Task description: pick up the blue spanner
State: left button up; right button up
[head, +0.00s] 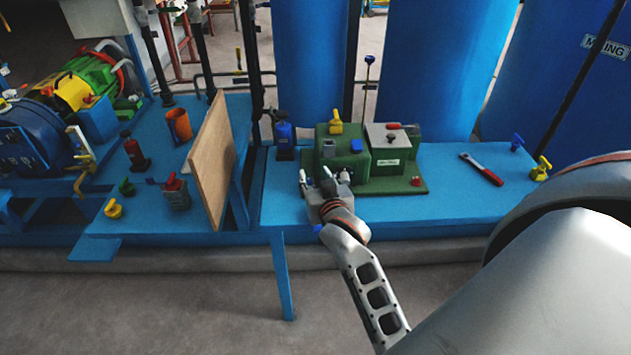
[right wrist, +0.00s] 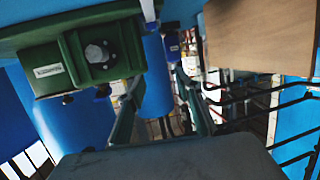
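I cannot make out a blue spanner in either view. A spanner with a red handle (head: 481,170) lies on the right part of the blue bench. My right gripper (head: 315,178) is at the front left of the green machine, above the blue bench. In the right wrist view its two fingers (right wrist: 157,85) stand apart with nothing seen between them. A small blue patch (head: 318,229) shows beside my right wrist; I cannot tell what it is. My left gripper is not in view.
The green machine (head: 342,153) stands on the blue bench (head: 455,203), with a red-handled tool (head: 400,126) on its grey box. A blue bottle (head: 284,135) stands behind left. An upright wooden board (head: 213,165) is left of my gripper. The bench's front right is clear.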

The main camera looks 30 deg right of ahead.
jog(key=shift+o, duration=0.2)
